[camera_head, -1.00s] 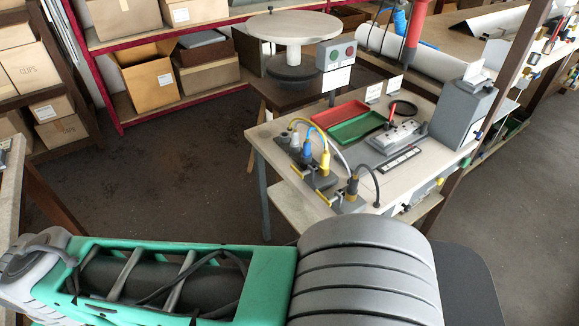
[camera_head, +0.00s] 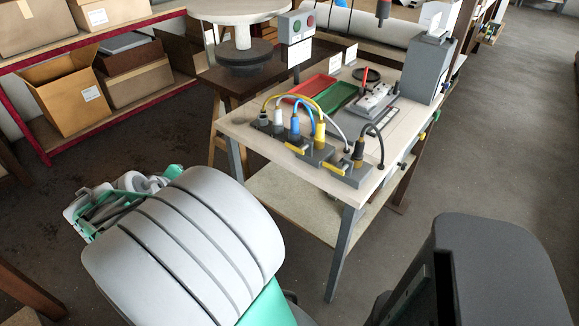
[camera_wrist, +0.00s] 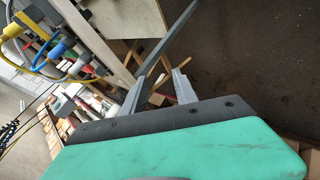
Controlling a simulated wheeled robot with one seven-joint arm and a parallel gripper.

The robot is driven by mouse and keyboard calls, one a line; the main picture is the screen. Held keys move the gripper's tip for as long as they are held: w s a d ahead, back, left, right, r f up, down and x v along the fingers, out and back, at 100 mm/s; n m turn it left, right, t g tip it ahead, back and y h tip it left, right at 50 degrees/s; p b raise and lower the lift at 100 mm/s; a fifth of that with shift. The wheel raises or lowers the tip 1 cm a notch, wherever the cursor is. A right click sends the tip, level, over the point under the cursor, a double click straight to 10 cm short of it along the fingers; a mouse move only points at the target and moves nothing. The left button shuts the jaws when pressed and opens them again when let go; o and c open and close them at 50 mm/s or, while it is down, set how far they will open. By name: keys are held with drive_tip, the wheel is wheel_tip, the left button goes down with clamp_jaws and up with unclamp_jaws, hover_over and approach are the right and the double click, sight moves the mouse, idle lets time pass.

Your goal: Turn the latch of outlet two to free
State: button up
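The outlet block (camera_head: 313,153) sits along the table's near-left edge, holding a row of plugs. A white plug (camera_head: 278,116), a blue plug (camera_head: 295,128) and a yellow plug (camera_head: 319,134) stand in it, with dark plugs at either end. Yellow latches (camera_head: 295,148) show on its front side; outlet numbers are unreadable, so I cannot tell which is outlet two.
The table (camera_head: 238,122) also bears a red tray (camera_head: 311,87), a green tray (camera_head: 337,97), a power strip (camera_head: 375,101) and a grey box (camera_head: 427,68). A button post (camera_head: 297,28) stands behind. Floor before the table is open. Shelves with cartons (camera_head: 72,92) stand left.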

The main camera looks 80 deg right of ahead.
drive_tip(key=s+d+f+g+h+b, duration=0.3)
drive_tip(key=s+d+f, duration=0.1)
drive_tip(key=s+d, duration=0.45)
drive_tip(key=g+h+b, duration=0.3)
drive_tip(key=g+h, duration=0.1)
drive_tip(key=g, duration=0.2)
approach(289, 147)
drive_tip(key=x, duration=1)
drive_tip(key=shift+d+r, duration=0.1)
drive_tip(key=shift+d, duration=0.15)
clamp_jaws()
drive_tip(key=shift+a, duration=0.1)
